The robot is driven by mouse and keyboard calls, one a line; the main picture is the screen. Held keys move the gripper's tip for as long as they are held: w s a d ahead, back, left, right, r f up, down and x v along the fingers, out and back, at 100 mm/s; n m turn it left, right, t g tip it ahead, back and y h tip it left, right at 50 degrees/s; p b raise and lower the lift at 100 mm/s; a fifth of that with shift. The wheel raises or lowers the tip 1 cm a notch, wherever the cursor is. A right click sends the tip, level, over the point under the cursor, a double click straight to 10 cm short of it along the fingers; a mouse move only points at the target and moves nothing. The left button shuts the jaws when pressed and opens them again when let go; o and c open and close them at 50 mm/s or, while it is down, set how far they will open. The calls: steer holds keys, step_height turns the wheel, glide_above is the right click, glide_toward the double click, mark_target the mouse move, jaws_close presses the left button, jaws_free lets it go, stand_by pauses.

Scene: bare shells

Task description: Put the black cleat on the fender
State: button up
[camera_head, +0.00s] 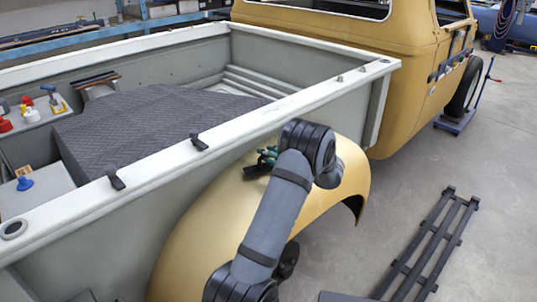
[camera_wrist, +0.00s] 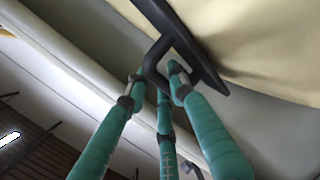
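The black cleat (camera_head: 256,171) is at the upper side of the gold fender (camera_head: 216,222), near the truck bed's wall. In the wrist view the cleat (camera_wrist: 187,43) shows as a dark bar with a bent loop, in front of the cream-gold fender surface (camera_wrist: 265,35). My gripper (camera_head: 267,156) has teal fingers and is at the cleat. In the wrist view the fingertips (camera_wrist: 158,78) close around the cleat's loop, one finger reaching inside it. I cannot tell whether the cleat touches the fender. My arm covers part of the fender.
Two other black cleats (camera_head: 198,142) (camera_head: 115,180) sit on the pale bed rail (camera_head: 150,165). A dark ridged mat (camera_head: 150,120) lies in the bed. Small coloured items (camera_head: 30,112) stand at the bed's left. A black rack (camera_head: 430,245) lies on the clear floor at right.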

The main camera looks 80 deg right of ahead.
steer(key=shift+o, duration=1.4)
steer(key=shift+r, duration=0.15)
steer(key=b+v, duration=0.1)
steer(key=v, duration=1.1)
